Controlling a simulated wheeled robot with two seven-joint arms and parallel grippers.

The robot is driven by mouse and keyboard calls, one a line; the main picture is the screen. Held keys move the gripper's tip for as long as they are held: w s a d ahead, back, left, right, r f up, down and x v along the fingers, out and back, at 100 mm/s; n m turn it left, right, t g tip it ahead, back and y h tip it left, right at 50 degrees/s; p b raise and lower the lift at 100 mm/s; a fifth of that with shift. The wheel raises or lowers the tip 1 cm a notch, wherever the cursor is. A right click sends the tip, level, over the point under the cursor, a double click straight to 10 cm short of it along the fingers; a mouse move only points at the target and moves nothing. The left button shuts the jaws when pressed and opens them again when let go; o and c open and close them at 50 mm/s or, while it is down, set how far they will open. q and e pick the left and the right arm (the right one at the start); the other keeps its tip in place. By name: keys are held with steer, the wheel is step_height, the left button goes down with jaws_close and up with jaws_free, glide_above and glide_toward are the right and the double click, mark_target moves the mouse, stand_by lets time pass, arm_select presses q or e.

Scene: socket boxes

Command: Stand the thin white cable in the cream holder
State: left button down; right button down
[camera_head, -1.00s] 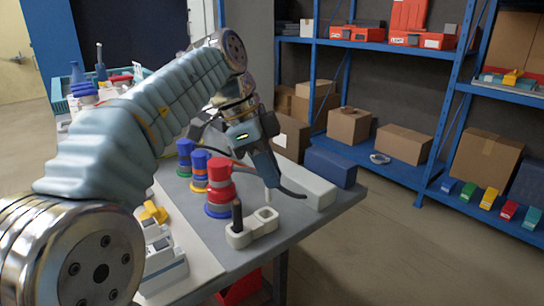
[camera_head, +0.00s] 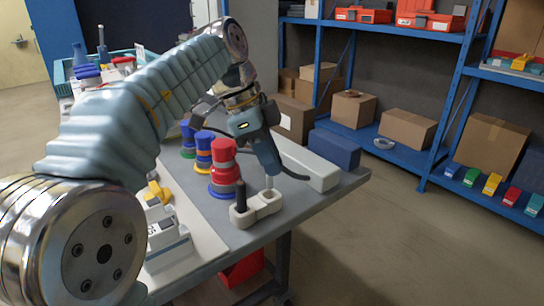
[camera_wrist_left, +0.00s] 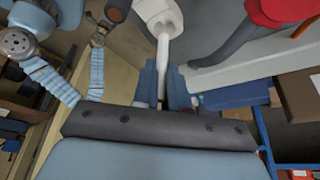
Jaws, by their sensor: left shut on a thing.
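The cream holder (camera_head: 246,214) stands near the table's front edge, with a black upright piece (camera_head: 240,196) in its left opening. My left gripper (camera_head: 275,174) is just above its right opening, pointing down, shut on the thin white cable (camera_head: 269,184). The cable is upright, its lower end at the right opening; I cannot tell how deep it sits. In the left wrist view the white cable (camera_wrist_left: 162,66) lies between the blue fingers (camera_wrist_left: 162,88) and runs to the cream holder (camera_wrist_left: 158,14). My right gripper is not in view.
A red stack (camera_head: 223,170) stands close behind the holder, with blue-topped stacks (camera_head: 203,150) beyond it. A long pale block (camera_head: 312,172) and a dark blue box (camera_head: 334,149) lie to the right. A dark curved strand (camera_head: 296,172) hangs beside my gripper.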

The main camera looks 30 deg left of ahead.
mark_target(270, 188)
arm_select(q)
steer(key=shift+f, duration=0.1)
steer(key=shift+f+b, duration=0.35)
steer(key=shift+f, duration=0.8)
steer(key=shift+f, duration=0.15)
steer(key=shift+f+b, duration=0.35)
steer(key=shift+f, duration=0.45)
steer(key=c, duration=1.1)
jaws_free()
steer(key=p+v, duration=0.1)
steer(key=v, duration=1.2)
steer(key=shift+a+r, duration=0.2)
steer(key=shift+r, duration=0.1)
